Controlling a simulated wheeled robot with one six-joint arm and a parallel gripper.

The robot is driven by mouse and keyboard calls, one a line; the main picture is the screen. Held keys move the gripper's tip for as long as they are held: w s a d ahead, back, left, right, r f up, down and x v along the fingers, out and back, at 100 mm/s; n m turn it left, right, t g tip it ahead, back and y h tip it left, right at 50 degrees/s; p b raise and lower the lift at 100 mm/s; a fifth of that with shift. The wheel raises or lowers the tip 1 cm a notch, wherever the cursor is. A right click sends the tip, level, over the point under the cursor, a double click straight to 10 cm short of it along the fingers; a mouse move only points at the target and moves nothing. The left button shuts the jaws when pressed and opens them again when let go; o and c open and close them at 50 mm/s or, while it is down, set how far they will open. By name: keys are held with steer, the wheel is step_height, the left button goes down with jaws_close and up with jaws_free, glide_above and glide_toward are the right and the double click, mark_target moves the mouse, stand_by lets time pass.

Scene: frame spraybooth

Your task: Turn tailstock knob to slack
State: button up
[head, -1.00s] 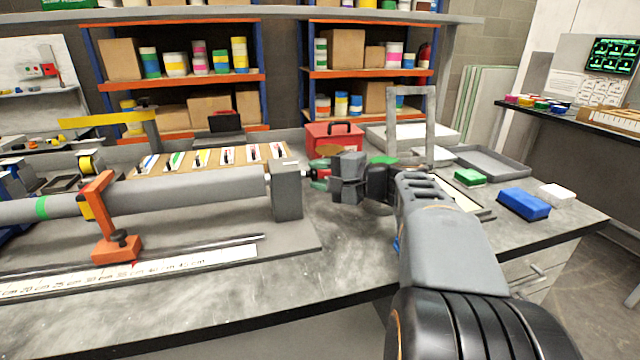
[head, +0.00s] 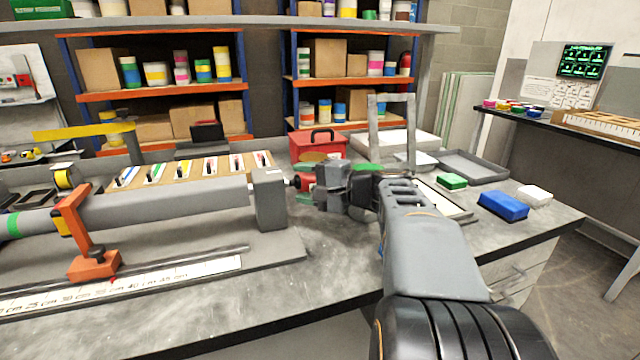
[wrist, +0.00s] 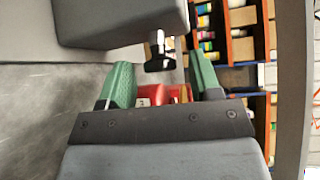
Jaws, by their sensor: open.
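The tailstock is a grey block (head: 270,200) at the right end of a long grey tube on the bench. Its small black knob (wrist: 160,64) hangs on a short light shaft from the block's face in the wrist view. My gripper (head: 306,182) points left at this face in the head view, and its body partly hides the knob there. In the wrist view my gripper (wrist: 161,80) is open, with one green finger on either side of the knob's line. The knob is ahead, between the fingertips, with a visible gap to each. Nothing is held.
A red toolbox (head: 318,148) stands behind my gripper. A grey upright frame (head: 411,130) and a grey tray (head: 470,166) are to the right, with green, blue (head: 502,205) and white blocks near them. The bench front is clear.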

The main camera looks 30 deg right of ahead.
steer(key=p+v, duration=0.1)
steer(key=v, duration=1.2)
steer(key=shift+s+p, duration=0.25)
steer(key=shift+p, duration=0.15)
steer(key=shift+d, duration=0.1)
steer(key=s+a+r+n+g+h+p, duration=0.1)
steer(key=a+n+g+h+p, duration=0.3)
steer(key=a+p, duration=0.5)
steer(key=s+a+r+n+g+h+p, duration=0.1)
steer(key=s+a+n+g+h+p, duration=0.2)
steer(key=p, duration=1.2)
steer(key=a+n+g+h, duration=0.2)
steer(key=a+n+g, duration=0.1)
steer(key=a+n, duration=0.2)
steer(key=shift+a+r+n, duration=0.3)
steer(key=shift+a+r, duration=0.1)
steer(key=shift+a, duration=0.05)
